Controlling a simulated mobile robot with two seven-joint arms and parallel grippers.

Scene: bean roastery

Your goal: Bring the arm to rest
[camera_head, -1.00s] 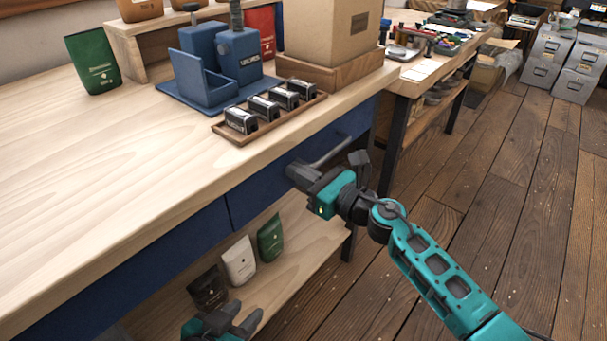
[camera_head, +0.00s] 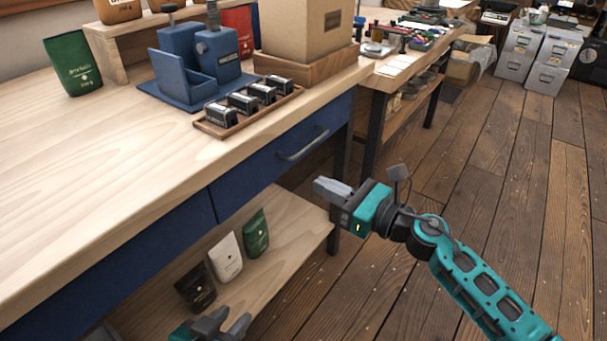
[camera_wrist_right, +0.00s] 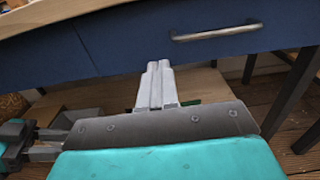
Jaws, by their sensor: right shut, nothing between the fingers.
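My right gripper (camera_head: 332,190) is shut and empty. It hangs in the air in front of the workbench, below and to the right of the blue drawer's handle (camera_head: 303,147), clear of it. In the right wrist view its fingers (camera_wrist_right: 157,85) lie together and point toward the drawer front (camera_wrist_right: 130,40), with the handle (camera_wrist_right: 217,32) up and to the right. My left gripper (camera_head: 222,322) is low at the bottom edge of the head view, by the lower shelf. Its two fingers are spread apart with nothing visible between them.
The lower shelf (camera_head: 290,225) holds a black, a white and a green bag (camera_head: 255,233). On the bench top (camera_head: 120,150) stand a blue device (camera_head: 215,55), a wooden tray (camera_head: 222,130) of small dark boxes, and a cardboard box (camera_head: 300,28).

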